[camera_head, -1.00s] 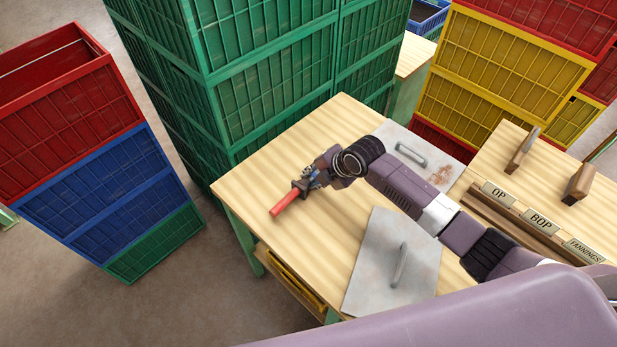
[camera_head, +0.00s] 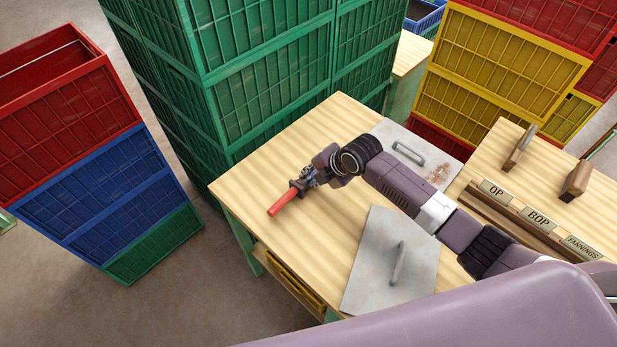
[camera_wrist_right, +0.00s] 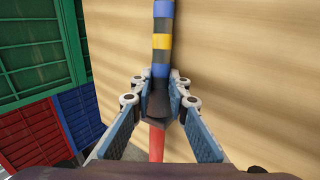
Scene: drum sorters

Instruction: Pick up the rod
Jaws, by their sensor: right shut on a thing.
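The rod has a red end (camera_head: 285,202) that sticks out from my right gripper (camera_head: 302,185) over the left part of the wooden table in the head view. In the right wrist view, the rod's striped blue, yellow and dark part (camera_wrist_right: 162,42) runs up from the gripper (camera_wrist_right: 157,110), and its red part (camera_wrist_right: 156,143) shows below. The right gripper's fingers are shut around the rod's dark middle. In the head view the gripper hides the striped part. I cannot tell whether the rod touches the table. My left gripper is not in view.
The wooden table (camera_head: 250,190) carries a grey metal plate with a handle (camera_head: 375,280) and another plate (camera_head: 440,150) behind my arm. Green crates (camera_head: 265,100) stand behind it; red and blue crates (camera_head: 105,185) stand left. A labelled rack (camera_head: 500,205) is at right.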

